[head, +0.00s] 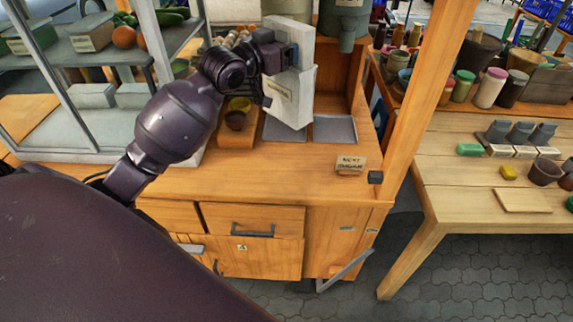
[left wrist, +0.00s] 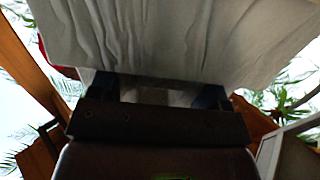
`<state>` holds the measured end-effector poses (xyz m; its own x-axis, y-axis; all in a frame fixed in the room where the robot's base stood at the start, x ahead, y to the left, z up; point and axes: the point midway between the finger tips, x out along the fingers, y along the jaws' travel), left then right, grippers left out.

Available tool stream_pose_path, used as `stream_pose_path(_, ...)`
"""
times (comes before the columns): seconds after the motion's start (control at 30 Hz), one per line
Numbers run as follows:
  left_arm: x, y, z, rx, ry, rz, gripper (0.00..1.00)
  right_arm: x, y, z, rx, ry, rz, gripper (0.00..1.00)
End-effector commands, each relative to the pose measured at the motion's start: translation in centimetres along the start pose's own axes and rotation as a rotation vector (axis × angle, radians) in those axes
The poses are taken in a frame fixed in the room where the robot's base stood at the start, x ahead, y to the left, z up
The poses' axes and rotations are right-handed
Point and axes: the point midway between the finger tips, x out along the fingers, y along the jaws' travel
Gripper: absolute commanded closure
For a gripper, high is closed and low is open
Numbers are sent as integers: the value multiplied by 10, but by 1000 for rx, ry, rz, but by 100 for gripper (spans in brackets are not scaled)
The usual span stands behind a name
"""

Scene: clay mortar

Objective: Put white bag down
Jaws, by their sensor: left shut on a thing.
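The white bag (head: 291,97) is a tall pale packet with faint print on its side. It stands upright above the back of the wooden counter (head: 250,180), over grey square plates; I cannot tell whether its bottom touches them. My left gripper (head: 285,60) comes in from the left and is shut on the bag's upper part. In the left wrist view the bag (left wrist: 180,40) fills the top of the picture, with the gripper (left wrist: 170,92) right against it. My right gripper does not show.
A grey plate (head: 334,129) on the counter is bare. A small sign (head: 350,164) stands near the counter's right edge, beside a wooden post (head: 410,85). The counter's front is clear.

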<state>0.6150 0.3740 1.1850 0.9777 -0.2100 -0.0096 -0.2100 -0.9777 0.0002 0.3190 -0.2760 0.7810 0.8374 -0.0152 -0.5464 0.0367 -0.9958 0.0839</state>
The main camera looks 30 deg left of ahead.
Motion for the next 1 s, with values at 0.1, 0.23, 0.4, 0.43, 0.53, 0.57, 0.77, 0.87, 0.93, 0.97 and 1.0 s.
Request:
stream_pose_path(0.1,2,-7,-14,3,8,16,53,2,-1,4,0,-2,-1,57)
stream_pose_path(0.23,2,-9,-16,0,10,24,53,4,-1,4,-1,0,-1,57)
stream_pose_path(0.4,2,-10,15,-4,5,24,53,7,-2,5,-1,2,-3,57)
stream_pose_path(0.43,2,-10,22,-4,6,24,53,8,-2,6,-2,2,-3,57)
stream_pose_path(0.53,2,-10,44,-3,6,23,53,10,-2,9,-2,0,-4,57)
stream_pose_path(0.57,3,-10,50,-2,6,24,53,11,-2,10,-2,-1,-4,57)
stream_pose_path(0.77,3,-10,93,-2,6,23,53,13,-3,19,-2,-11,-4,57)
stream_pose_path(0.87,3,-9,109,-1,6,24,53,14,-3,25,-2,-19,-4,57)
stream_pose_path(0.93,3,-10,116,-1,8,24,53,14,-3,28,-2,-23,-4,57)
stream_pose_path(0.97,3,-10,119,0,9,24,53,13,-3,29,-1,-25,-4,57)
stream_pose_path(1.0,3,-10,120,0,9,24,53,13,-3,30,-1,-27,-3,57)
